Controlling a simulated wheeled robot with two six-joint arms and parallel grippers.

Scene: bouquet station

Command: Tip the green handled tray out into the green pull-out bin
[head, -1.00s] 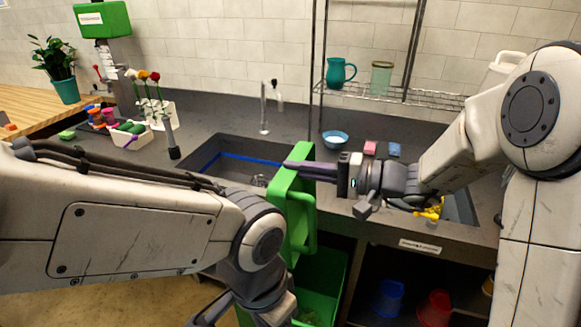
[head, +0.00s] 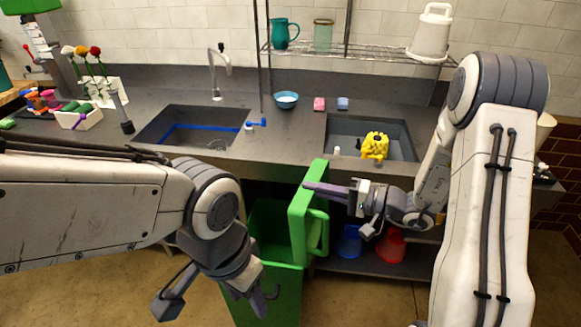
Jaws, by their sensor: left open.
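The green handled tray (head: 297,223) is tipped up on edge, nearly vertical, over the right side of the green pull-out bin (head: 277,303). A loop handle shows on the tray's right side. My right gripper (head: 306,187) reaches in from the right with its fingers across the tray's upper part and looks shut on it; the exact contact is partly hidden. My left gripper (head: 265,298) is open and empty, low in front of the bin's front wall. The bin is pulled out below the counter. Its inside is dark, and I cannot make out any contents.
The counter (head: 262,150) with two sinks runs behind the tray, its front edge close to the tray's top. Blue (head: 349,242) and red (head: 390,246) containers stand on the low shelf. Floor is free in front.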

